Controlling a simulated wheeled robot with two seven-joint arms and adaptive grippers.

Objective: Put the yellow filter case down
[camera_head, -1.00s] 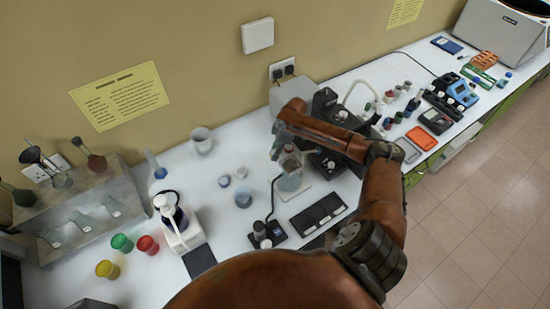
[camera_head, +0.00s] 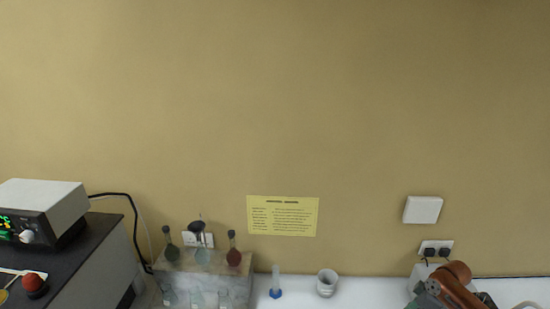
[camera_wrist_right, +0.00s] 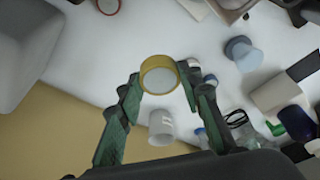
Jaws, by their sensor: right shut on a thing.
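In the right wrist view, the yellow filter case (camera_wrist_right: 143,67) is a round yellow ring around a pale disc. It sits between the fingertips of my right gripper (camera_wrist_right: 160,79), which is shut on it. The white bench top (camera_wrist_right: 95,72) lies behind the case; I cannot tell the height between them. In the head view, only part of my orange-brown right arm (camera_head: 452,286) shows at the lower right, and the case is not seen there. My left gripper is in neither current view.
A white cup (camera_wrist_right: 161,126) stands near the gripper in the wrist view, with a bluish beaker (camera_wrist_right: 243,53) at right. The head view shows a glassware rack (camera_head: 242,283), a blue-based cylinder (camera_head: 276,283), a white beaker (camera_head: 327,283) and a grey instrument (camera_head: 42,208).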

